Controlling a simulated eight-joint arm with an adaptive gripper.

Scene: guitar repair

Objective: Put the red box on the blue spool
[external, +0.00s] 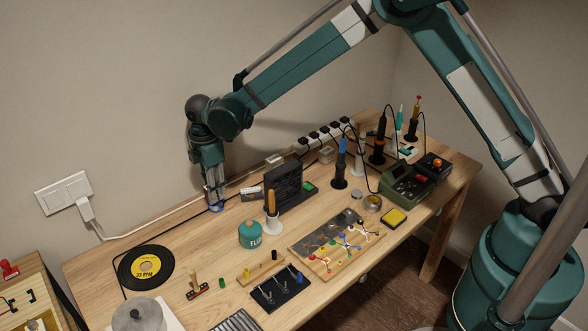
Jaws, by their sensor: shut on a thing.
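My gripper (214,200) is at the back of the wooden table, pointing down, left of the black fan-like unit. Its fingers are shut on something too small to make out. A small blue thing (216,209) shows right at the fingertips, close to the tabletop. It may be the blue spool, but I cannot tell whether it is held or stands below the fingers. I cannot pick out the red box with certainty. A small red object (9,270) lies on the separate surface at the far left.
The black unit (284,182), a teal canister (250,235) and an amber-handled tool (271,203) stand right of my gripper. A black record (146,267) lies at the left. Soldering tools and a green station (408,184) fill the right. Bare wood (185,228) lies between record and gripper.

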